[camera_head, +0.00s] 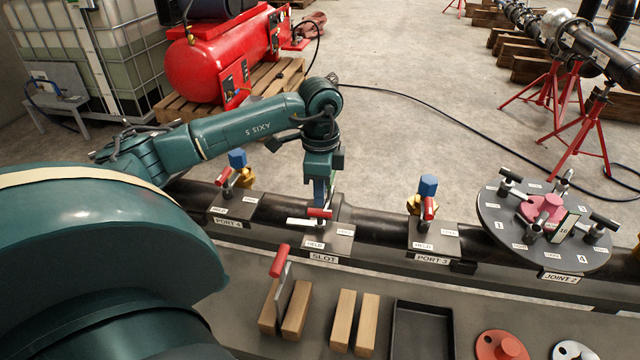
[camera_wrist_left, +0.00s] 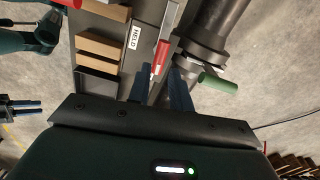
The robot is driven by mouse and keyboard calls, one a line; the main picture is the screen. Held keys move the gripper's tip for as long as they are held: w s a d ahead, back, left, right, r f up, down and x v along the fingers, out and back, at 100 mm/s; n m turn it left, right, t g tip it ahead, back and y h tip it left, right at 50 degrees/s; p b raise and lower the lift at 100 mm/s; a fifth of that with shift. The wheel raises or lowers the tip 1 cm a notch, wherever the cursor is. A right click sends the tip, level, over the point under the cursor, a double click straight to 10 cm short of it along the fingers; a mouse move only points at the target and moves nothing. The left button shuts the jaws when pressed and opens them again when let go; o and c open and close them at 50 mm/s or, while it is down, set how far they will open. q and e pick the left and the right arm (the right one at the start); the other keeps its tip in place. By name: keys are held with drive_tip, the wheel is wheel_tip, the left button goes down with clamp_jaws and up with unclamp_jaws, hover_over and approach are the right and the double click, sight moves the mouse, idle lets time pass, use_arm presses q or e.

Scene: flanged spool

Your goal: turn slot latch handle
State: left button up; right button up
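The slot latch is on the plate labelled SLOT (camera_head: 330,243), between the PORT 4 and PORT 3 plates. Its red handle (camera_head: 320,213) lies roughly flat just below my left gripper (camera_head: 322,200). In the left wrist view the red handle (camera_wrist_left: 161,56) is ahead of my left gripper (camera_wrist_left: 160,72). Its near end is in line with the gap between the dark blue fingertips. The fingers are apart and I see no firm contact with the handle. A dark two-pronged part, perhaps my right gripper (camera_wrist_left: 20,107), shows at the left edge of the wrist view.
PORT 4 (camera_head: 232,208) and PORT 3 (camera_head: 432,240) have red-handled latches on either side. A round JOINT 2 flange (camera_head: 490,222) stands at the right. Wooden blocks (camera_head: 296,309), a red-handled tool (camera_head: 280,262) and a black tray (camera_head: 422,330) are in front. A green handle (camera_wrist_left: 218,83) is nearby.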

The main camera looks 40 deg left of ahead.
sight(316, 210)
drive_tip(key=shift+w, duration=0.1)
